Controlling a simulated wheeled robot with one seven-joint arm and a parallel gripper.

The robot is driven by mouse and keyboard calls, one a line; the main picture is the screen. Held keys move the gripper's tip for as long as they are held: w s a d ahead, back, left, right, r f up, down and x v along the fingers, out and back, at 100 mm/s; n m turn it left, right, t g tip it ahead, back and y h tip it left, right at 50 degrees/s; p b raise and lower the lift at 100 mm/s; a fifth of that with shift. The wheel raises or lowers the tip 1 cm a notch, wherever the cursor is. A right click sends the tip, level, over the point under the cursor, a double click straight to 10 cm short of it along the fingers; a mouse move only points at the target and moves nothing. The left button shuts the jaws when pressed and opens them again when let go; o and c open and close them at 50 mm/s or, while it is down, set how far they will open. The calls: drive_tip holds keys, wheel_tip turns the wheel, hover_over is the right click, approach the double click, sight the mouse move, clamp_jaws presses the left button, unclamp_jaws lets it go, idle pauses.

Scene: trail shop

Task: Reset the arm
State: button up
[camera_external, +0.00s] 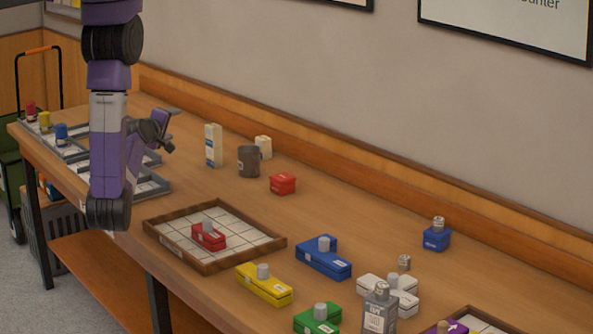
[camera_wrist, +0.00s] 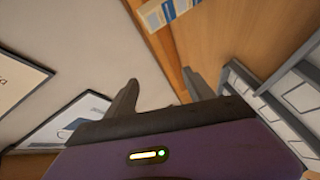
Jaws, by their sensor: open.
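My purple arm hangs at the left of the external view. My gripper (camera_external: 160,132) points to the right and up, above the far left part of the wooden table (camera_external: 190,115). In the wrist view my gripper (camera_wrist: 162,92) is open, with its two dark fingers spread and nothing between them. The wrist view looks sideways past the fingers at the wall and the table.
A white carton (camera_external: 213,146), a dark mug (camera_external: 249,161) and a red box (camera_external: 283,184) stand right of my gripper. A wood-framed tray (camera_external: 160,222) holds a red block (camera_external: 208,237). Yellow (camera_external: 264,285), blue (camera_external: 323,260) and green (camera_external: 317,320) blocks lie nearer.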

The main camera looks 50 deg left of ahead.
drive_tip(key=s+d+r+m+h, duration=0.1)
drive_tip(key=s+d+m+h, duration=0.2)
drive_tip(key=d, duration=0.9)
drive_tip(key=s+d+m+t+h, duration=0.1)
drive_tip(key=s+d+m+h, duration=0.2)
drive_tip(key=s+d+m, duration=0.6)
drive_tip(key=s+d+r+m+t+h, duration=0.1)
drive_tip(key=s+d+m+h, duration=0.2)
drive_tip(key=d, duration=1.2)
drive_tip(key=s+m, duration=0.3)
drive_tip(key=m, duration=0.3)
drive_tip(key=shift+s+r+m, duration=0.3)
drive_tip(key=shift+s+r, duration=0.05)
